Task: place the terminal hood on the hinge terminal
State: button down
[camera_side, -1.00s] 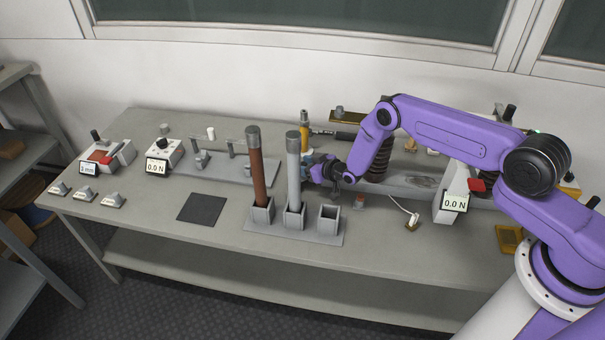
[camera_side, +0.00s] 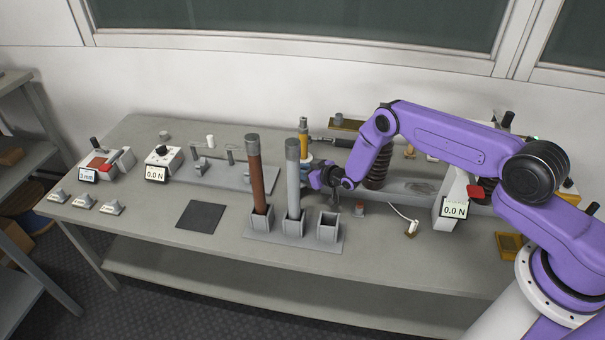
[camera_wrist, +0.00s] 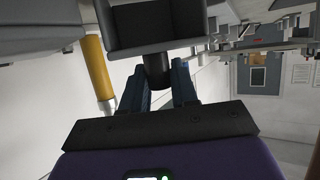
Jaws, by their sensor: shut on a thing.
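My gripper (camera_wrist: 158,88) is shut on the dark stem (camera_wrist: 158,70) of a dark, open box-shaped piece, which looks like the terminal hood (camera_wrist: 155,45). The piece extends beyond the fingertips in the wrist view. In the side view my gripper (camera_side: 338,184) is just right of the upright grey tube, above and behind an empty square pocket; the held piece is too small to make out there. I cannot tell for sure which part is the hinge terminal. A grey base plate with metal posts (camera_side: 225,173) stands back left and may carry it.
A holder (camera_side: 272,231) bears an upright brown tube (camera_side: 254,175) and grey tube (camera_side: 292,178), with an empty pocket (camera_side: 328,228). A dark mat (camera_side: 201,217) lies left of it. A yellow cylinder (camera_wrist: 97,68) is near my gripper.

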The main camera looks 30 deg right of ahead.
notch_tip(320, 180, up, 3)
jog(key=shift+f, duration=0.15)
jog(key=shift+s+r, duration=0.45)
jog(key=shift+r, duration=0.1)
jog(key=s+d+r, duration=0.1)
jog(key=s+r, duration=0.9)
jog(key=s, duration=0.3)
notch_tip(320, 180, up, 27)
jog(key=w+d+m+g+h, duration=0.1)
jog(key=w+d+m+h, duration=0.4)
jog(key=d+m+h, duration=0.7)
jog(key=shift+d+f+n+y, duration=0.3)
jog(key=shift+f+n, duration=0.2)
jog(key=shift+f, duration=1.95)
jog(key=shift+d+f+n+y, duration=0.25)
jog(key=shift+f+n, duration=0.25)
jog(key=shift+f, duration=1.95)
jog(key=shift+d+f+n+y, duration=0.2)
jog(key=shift+f+n+y, duration=0.25)
jog(key=shift+f, duration=2)
